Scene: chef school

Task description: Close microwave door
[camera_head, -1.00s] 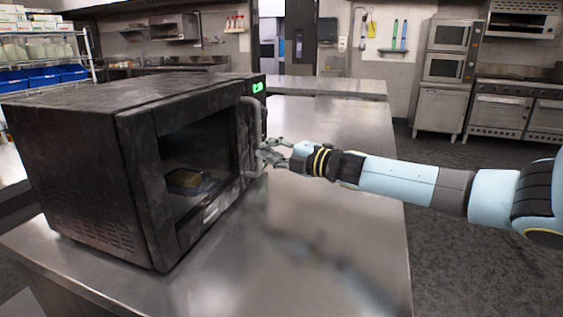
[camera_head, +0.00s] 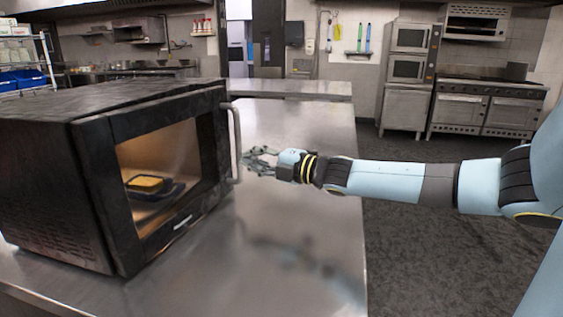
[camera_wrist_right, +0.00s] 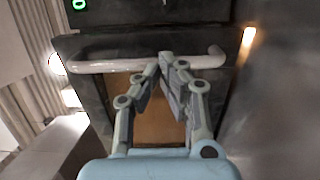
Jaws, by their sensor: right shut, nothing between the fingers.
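The black microwave (camera_head: 60,150) stands on the steel counter at the left of the head view. Its door (camera_head: 97,190) looks ajar. Through the window I see the lit inside with a yellow item (camera_head: 146,183) on a dark dish. The upright light grey handle (camera_head: 236,140) is on the door's right side and crosses the wrist view as a bar (camera_wrist_right: 110,65). My right gripper (camera_head: 247,160) is just right of the handle. In the wrist view its shut fingertips (camera_wrist_right: 165,60) are at the bar, with nothing between them; contact is unclear. My left gripper is out of view.
The steel counter (camera_head: 290,225) is bare in front and to the right of the microwave. Another counter (camera_head: 295,89) lies behind it. Ovens (camera_head: 485,105) stand far at the right. An orange glow (camera_wrist_right: 247,42) shows beside the door in the wrist view.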

